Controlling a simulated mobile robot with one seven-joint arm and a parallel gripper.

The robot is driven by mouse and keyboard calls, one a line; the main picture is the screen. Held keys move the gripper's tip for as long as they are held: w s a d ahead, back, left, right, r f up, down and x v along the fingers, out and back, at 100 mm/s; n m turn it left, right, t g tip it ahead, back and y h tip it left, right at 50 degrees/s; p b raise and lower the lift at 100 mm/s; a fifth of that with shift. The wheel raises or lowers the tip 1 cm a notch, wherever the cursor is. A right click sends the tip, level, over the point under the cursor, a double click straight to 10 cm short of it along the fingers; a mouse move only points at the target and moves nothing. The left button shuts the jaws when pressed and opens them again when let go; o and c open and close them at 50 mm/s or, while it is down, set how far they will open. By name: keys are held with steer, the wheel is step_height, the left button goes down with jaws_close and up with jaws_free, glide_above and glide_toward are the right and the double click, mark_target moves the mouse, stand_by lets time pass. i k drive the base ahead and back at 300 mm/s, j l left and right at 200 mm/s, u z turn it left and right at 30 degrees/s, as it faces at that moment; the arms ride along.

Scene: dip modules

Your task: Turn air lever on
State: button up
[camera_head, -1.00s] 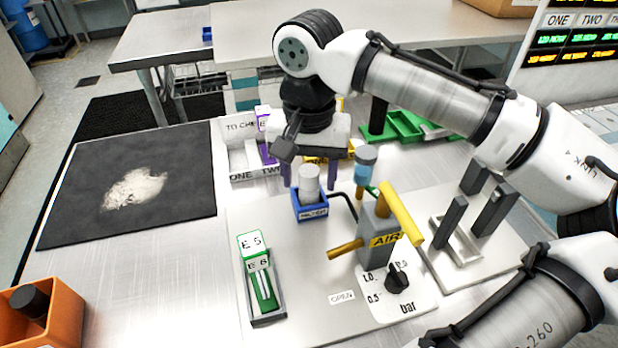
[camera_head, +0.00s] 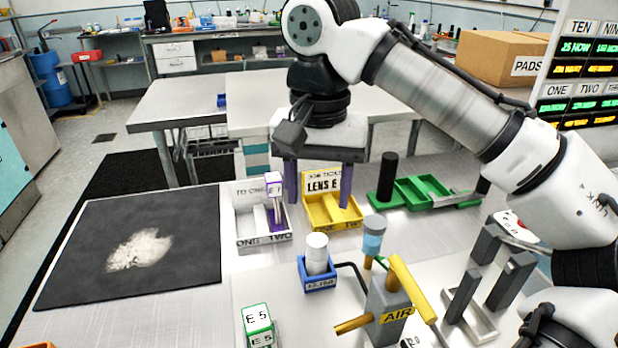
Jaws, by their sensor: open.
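The air lever is a yellow bar (camera_head: 410,288) on top of a grey block (camera_head: 384,302) with a yellow AIR label. It slants from upper left to lower right. A yellow pipe (camera_head: 353,324) sticks out of the block's left side, and a blue-topped cylinder (camera_head: 374,238) stands behind it. My gripper (camera_head: 318,202) is open and empty, its two dark purple fingers pointing down.
A white cylinder in a blue holder (camera_head: 318,284) stands left of the block. Grey upright posts (camera_head: 487,270) stand right of it. White (camera_head: 240,213), yellow (camera_head: 330,215) and green (camera_head: 420,192) trays lie behind. A black mat (camera_head: 75,255) lies left.

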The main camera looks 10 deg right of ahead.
mark_target(411, 287)
steer(key=k, duration=1.5)
